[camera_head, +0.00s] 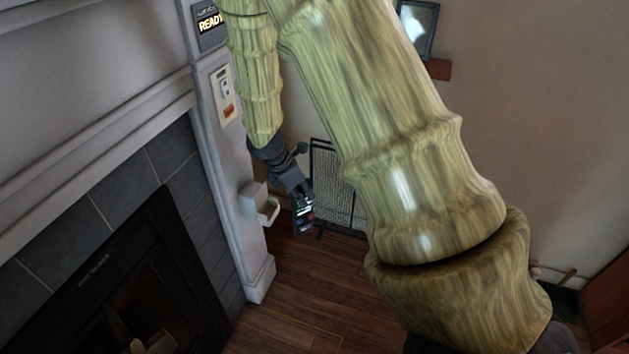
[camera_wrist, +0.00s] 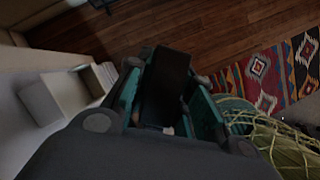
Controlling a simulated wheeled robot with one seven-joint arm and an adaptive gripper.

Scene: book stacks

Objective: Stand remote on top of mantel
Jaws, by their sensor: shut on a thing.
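My gripper (camera_head: 301,196) hangs down beside the white fireplace surround and is shut on a dark remote (camera_head: 304,219). The remote points downward below the fingers, with small coloured and lit spots on its face. In the wrist view the remote (camera_wrist: 166,75) is a dark block between the teal-lined fingers of my gripper (camera_wrist: 168,105). The mantel (camera_head: 95,165) is the grey-white moulded ledge at the left of the head view. The remote is apart from it, to its right and held in the air. Much of the mantel's top lies outside the picture.
A white box-like fixture (camera_head: 260,203) juts from the surround close to my gripper. A black mesh screen (camera_head: 337,185) stands behind. The dark firebox (camera_head: 125,285) is at lower left. Wooden floor (camera_head: 325,300) is clear below. A patterned rug (camera_wrist: 272,75) shows at right.

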